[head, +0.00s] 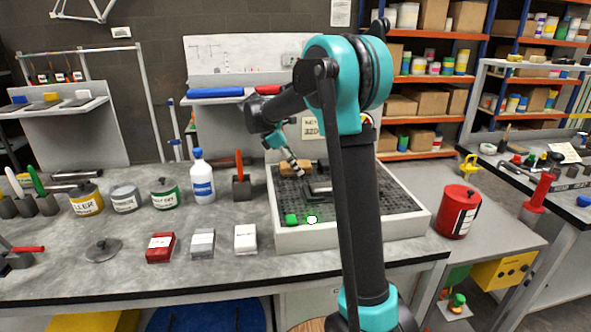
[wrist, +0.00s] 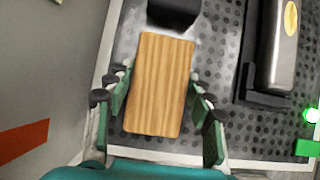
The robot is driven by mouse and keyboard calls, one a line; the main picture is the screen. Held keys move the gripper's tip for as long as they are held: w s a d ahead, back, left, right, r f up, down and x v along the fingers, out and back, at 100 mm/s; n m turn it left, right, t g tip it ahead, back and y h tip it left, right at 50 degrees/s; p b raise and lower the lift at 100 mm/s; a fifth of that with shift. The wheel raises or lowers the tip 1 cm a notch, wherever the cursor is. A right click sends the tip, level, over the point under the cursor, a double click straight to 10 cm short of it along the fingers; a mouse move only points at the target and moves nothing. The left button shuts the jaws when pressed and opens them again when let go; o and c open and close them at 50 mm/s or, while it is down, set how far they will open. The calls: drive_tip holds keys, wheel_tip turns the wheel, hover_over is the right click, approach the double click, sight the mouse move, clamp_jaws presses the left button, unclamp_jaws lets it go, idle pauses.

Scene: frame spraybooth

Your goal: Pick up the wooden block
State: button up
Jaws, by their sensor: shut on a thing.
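The wooden block (wrist: 160,85) is light brown with a straight grain. In the wrist view it lies lengthwise between the fingers of my gripper (wrist: 160,108), one finger along each long side. My gripper is shut on it. In the head view the block (head: 289,170) shows at the back left of the white-walled tray (head: 352,234), with my gripper (head: 298,170) at it. The fingers are small there and partly overlap the block. I cannot tell whether the block is clear of the tray's perforated floor.
Left of the tray stand a dark holder (head: 241,188) and a blue-white bottle (head: 202,178). A red can (head: 459,212) stands at the right.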

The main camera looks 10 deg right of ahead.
drive_tip(key=shift+c, duration=1.1)
drive_tip(key=shift+r, duration=0.15)
wheel_tip(320, 180, up, 20)
